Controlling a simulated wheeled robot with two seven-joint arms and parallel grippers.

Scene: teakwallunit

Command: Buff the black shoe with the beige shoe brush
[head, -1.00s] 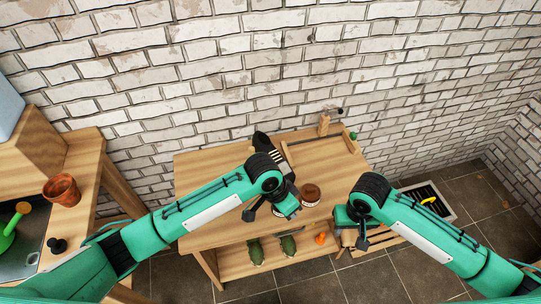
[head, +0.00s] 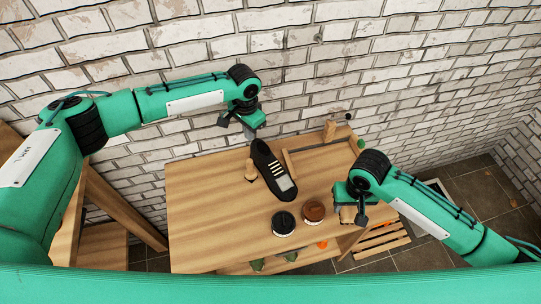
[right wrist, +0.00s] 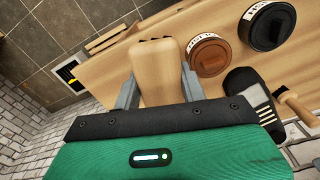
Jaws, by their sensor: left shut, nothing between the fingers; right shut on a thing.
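The black shoe (head: 266,160) with pale laces lies on the wooden table, toward the back middle; part of it also shows in the right wrist view (right wrist: 246,88). My right gripper (head: 350,210) is shut on the beige shoe brush (right wrist: 158,72), whose dark bristles show at its far end in the right wrist view. It holds the brush near the table's right edge, to the right of the shoe and apart from it. My left gripper (head: 250,134) is shut and empty, above the table's back edge by the shoe's upper left end.
The table's left half is clear.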

